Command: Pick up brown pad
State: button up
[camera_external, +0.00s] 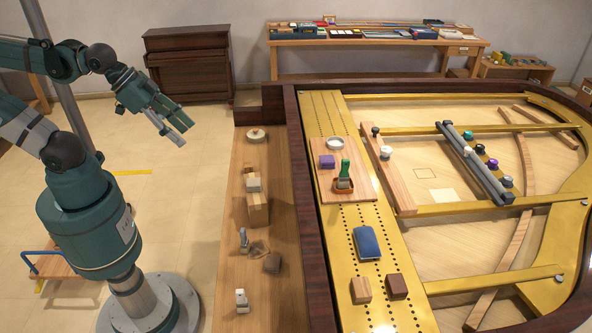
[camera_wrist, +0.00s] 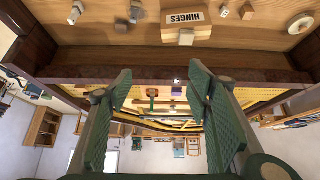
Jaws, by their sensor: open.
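A dark brown block (camera_external: 397,286), which may be the brown pad, sits on the gold plate beside a lighter tan block (camera_external: 361,290). Another flat brown piece (camera_external: 272,264) lies on the wooden ledge (camera_external: 262,305); I cannot tell which one is the pad. My gripper (camera_external: 178,131) is open and empty in the air left of the ledge, well apart from all these pieces. In the wrist view its two green fingers (camera_wrist: 162,88) are spread wide with nothing between them.
The ledge carries a round disc (camera_external: 256,135), wooden blocks (camera_external: 257,208) and small grey-white pieces. On the gold plate are a wooden board (camera_external: 345,187) with a green-handled tool and a blue block (camera_external: 367,243). A dark raised rim (camera_external: 306,200) separates ledge and plate.

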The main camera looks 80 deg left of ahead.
jog(key=n+g+b, duration=0.7)
jog(key=n, duration=0.8)
send_over(273, 261)
jog(key=f, duration=3.4)
jog(key=shift+a+f, duration=0.2)
jog(key=shift+f, duration=0.05)
jog(key=shift+d+f+n, duration=0.15)
jog(key=shift+f+n, duration=0.15)
jog(key=shift+f, duration=0.05)
jog(key=shift+f, duration=0.15)
jog(key=shift+f+b, duration=0.45)
jog(key=shift+f, duration=0.7)
jog(key=shift+f, duration=0.1)
